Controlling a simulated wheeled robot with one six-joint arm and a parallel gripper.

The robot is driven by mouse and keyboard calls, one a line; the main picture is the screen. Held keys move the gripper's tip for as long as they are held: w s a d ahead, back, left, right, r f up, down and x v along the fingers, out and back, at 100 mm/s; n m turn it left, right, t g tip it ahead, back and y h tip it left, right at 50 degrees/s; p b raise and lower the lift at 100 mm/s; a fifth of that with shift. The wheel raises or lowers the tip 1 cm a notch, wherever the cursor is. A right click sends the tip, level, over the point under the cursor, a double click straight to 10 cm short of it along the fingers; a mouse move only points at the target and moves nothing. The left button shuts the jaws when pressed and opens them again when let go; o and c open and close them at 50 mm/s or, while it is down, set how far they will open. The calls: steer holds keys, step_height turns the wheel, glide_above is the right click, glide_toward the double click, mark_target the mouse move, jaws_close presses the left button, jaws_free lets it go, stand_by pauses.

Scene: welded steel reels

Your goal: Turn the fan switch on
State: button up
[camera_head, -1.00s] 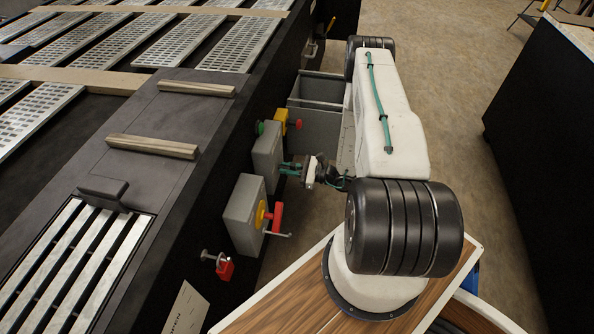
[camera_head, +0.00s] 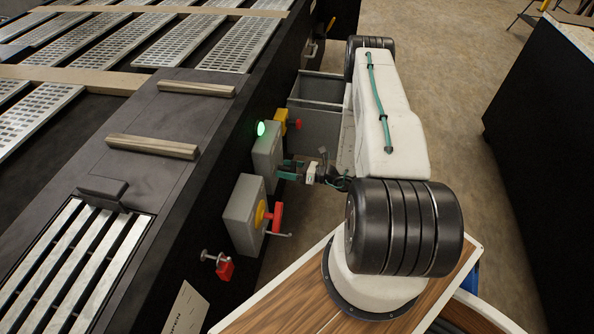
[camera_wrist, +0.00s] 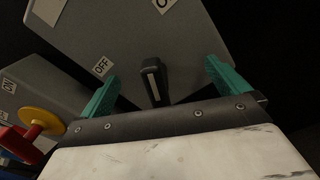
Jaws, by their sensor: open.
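The fan switch is a black knob (camera_wrist: 153,82) with a pale stripe, on the face of a grey box (camera_wrist: 130,35), seen in the wrist view. An OFF label (camera_wrist: 102,66) lies left of the knob, and another label (camera_wrist: 163,4), cut by the frame edge, lies above it. The stripe runs roughly upright in this view. My gripper (camera_wrist: 162,72) is open, its teal fingers on either side of the knob with gaps visible. In the head view my gripper (camera_head: 285,170) is at the grey box (camera_head: 266,153), whose green lamp (camera_head: 261,128) glows. The knob is hidden there.
A nearer grey box (camera_head: 243,212) has a red handle (camera_head: 276,216) on a yellow disc. A red padlock (camera_head: 225,270) hangs nearby. A yellow box (camera_head: 281,120) with a red button and a grey bin (camera_head: 318,125) stand beyond. Open floor lies right of my arm.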

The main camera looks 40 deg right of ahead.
steer(key=v, duration=0.7)
stand_by(0.4)
stand_by(0.4)
